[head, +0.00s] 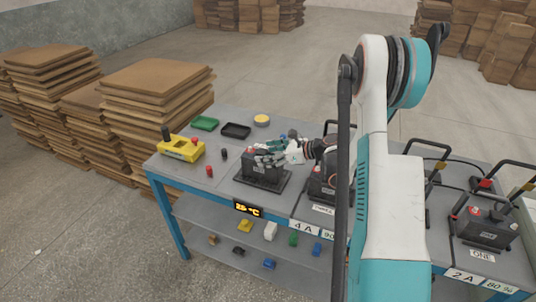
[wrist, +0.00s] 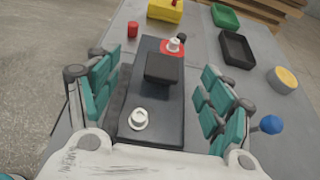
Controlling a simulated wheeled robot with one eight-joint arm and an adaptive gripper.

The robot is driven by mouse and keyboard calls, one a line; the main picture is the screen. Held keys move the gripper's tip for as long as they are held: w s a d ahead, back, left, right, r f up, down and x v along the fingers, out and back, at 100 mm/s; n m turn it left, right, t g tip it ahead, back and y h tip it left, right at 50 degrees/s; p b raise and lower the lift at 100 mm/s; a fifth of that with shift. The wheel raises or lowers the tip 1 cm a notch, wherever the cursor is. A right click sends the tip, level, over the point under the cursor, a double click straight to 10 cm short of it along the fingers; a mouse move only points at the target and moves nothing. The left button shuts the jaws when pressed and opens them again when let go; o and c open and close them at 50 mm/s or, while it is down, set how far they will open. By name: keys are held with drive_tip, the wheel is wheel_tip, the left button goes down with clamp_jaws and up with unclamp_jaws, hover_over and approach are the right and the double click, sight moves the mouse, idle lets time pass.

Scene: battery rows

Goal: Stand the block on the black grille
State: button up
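The block (head: 260,172) is a dark battery-like box with a black raised part on top. In the wrist view the block (wrist: 157,112) shows a red-ringed terminal at its far end and a pale terminal at its near end. It looks upright at the table's left part. A flat black base, seemingly the black grille (head: 277,188), shows under and around it; its slats cannot be made out. My gripper (head: 275,152) is over the block. In the wrist view my gripper (wrist: 158,75) is open, with teal fingers on either side of the block and visible gaps.
A yellow box (head: 181,149), green tray (head: 205,123), black tray (head: 236,131) and yellow-topped round tin (head: 262,120) stand behind. A red cylinder (head: 209,171) and a blue knob (wrist: 271,124) are near. More batteries (head: 487,228) stand to the right.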

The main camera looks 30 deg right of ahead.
drive_tip(key=shift+r, duration=0.1)
drive_tip(key=shift+s+d+r, duration=0.15)
drive_tip(key=shift+s+d, duration=0.05)
drive_tip(key=shift+s, duration=0.05)
drive_tip(key=p+v, duration=0.2)
drive_tip(key=v, duration=0.4)
drive_tip(key=shift+s+d, duration=0.2)
drive_tip(key=shift+s, duration=0.1)
